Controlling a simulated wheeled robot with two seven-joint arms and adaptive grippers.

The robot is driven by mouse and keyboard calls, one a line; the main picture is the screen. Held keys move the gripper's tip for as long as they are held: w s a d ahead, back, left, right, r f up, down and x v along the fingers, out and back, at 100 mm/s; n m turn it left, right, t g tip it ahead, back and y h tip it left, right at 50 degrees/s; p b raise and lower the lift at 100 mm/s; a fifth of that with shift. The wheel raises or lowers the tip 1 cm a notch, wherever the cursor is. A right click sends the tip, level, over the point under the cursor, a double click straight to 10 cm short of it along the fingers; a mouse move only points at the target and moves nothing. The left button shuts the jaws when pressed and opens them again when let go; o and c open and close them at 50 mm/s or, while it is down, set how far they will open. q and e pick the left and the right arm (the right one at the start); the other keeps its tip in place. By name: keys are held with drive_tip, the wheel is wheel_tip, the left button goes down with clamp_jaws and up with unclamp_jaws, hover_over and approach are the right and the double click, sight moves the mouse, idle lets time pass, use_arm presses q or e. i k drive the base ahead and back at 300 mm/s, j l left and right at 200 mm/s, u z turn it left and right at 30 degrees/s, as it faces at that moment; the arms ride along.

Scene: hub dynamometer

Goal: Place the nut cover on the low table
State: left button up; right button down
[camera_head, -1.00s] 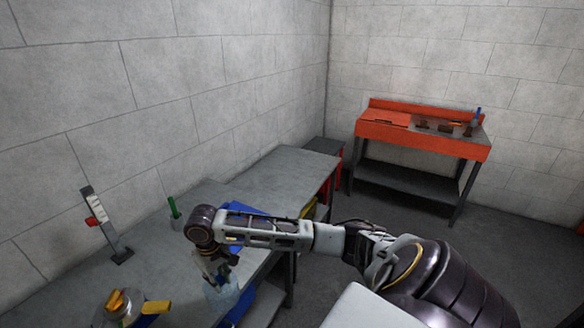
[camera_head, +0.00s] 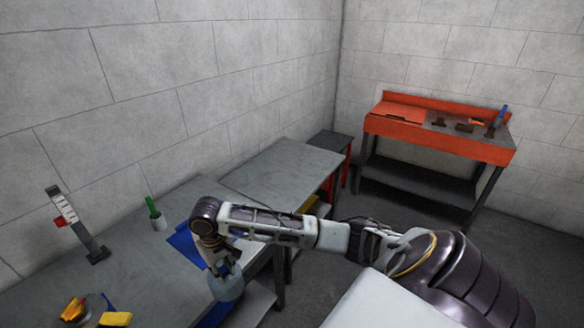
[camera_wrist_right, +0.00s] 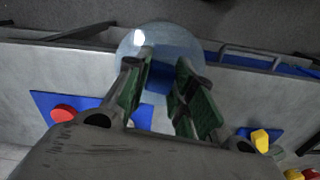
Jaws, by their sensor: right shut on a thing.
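My right gripper (camera_head: 222,268) hangs over the front edge of the long grey workbench (camera_head: 130,262). It is shut on a clear, bluish, rounded cover, which I take for the nut cover (camera_head: 229,288). In the right wrist view the cover (camera_wrist_right: 160,45) sits at the fingertips of the gripper (camera_wrist_right: 160,88), and blue shows through it. A lower grey table (camera_head: 285,165) stands beyond the workbench, along the left wall; it may be the low table. Its top looks bare. My left gripper is out of view.
A green-handled tool in a cup (camera_head: 157,218), a blue mat (camera_head: 187,243) and a gauge stand (camera_head: 78,228) are on the workbench. Yellow parts (camera_head: 115,319) lie near left. A small dark table (camera_head: 329,141) and an orange bench (camera_head: 435,135) stand farther back.

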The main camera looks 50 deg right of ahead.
sight(280, 182)
drive_tip(key=l+u, duration=0.1)
drive_tip(key=l, duration=2.35)
drive_tip(key=i+l, duration=0.1)
drive_tip(key=l, duration=0.15)
drive_tip(key=i+l, duration=0.1)
drive_tip(key=l, duration=0.2)
drive_tip(key=i+l, duration=0.1)
drive_tip(key=l, duration=0.15)
drive_tip(key=i+l+u, duration=0.15)
drive_tip(key=i+l, duration=0.55)
drive_tip(key=l, duration=0.1)
